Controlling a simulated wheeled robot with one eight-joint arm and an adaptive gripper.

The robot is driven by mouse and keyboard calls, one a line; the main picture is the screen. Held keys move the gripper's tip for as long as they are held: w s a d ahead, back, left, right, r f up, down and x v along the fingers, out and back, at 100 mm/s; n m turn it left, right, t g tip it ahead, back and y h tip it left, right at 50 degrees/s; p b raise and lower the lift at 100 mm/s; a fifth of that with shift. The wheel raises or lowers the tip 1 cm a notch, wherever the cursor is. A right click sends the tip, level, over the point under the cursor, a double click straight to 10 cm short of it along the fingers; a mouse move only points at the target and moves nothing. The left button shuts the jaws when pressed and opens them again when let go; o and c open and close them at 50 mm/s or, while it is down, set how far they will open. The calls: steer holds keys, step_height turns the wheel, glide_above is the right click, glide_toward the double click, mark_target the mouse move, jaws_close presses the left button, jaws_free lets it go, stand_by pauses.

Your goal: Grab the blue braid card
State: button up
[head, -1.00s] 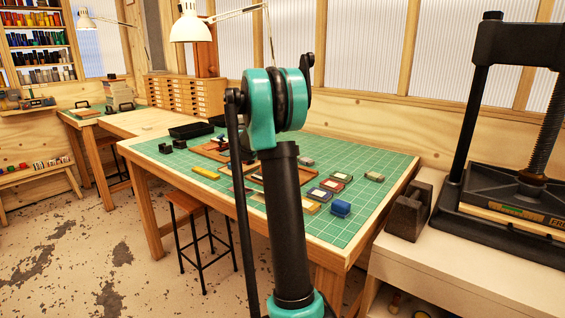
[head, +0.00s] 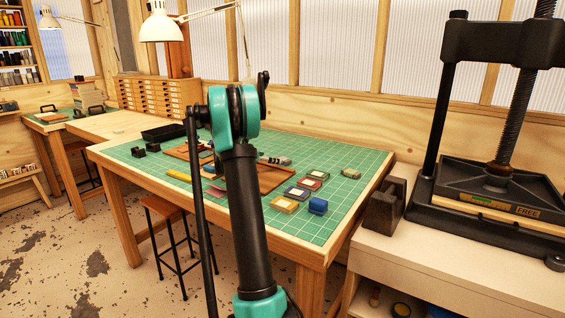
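A small blue block-like thing (head: 318,206) sits on the green cutting mat (head: 335,220) near the front right of the table. It is the bluest thing among the small pieces there; I cannot tell at this size whether it is the braid card. A dark card with a pale centre (head: 297,193) lies just behind it to the left, and its colour is hard to tell. My gripper is not in view. My arm stands upright in front of the table and hides part of the mat.
Beside the blue thing lie a yellow card (head: 284,205), a red-edged card (head: 309,184) and a grey-green card (head: 350,173). A brown board (head: 275,178) lies partly behind my arm. A stool (head: 168,208) stands left; a black press (head: 490,190) stands right.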

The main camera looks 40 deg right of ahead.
mark_target(283, 158)
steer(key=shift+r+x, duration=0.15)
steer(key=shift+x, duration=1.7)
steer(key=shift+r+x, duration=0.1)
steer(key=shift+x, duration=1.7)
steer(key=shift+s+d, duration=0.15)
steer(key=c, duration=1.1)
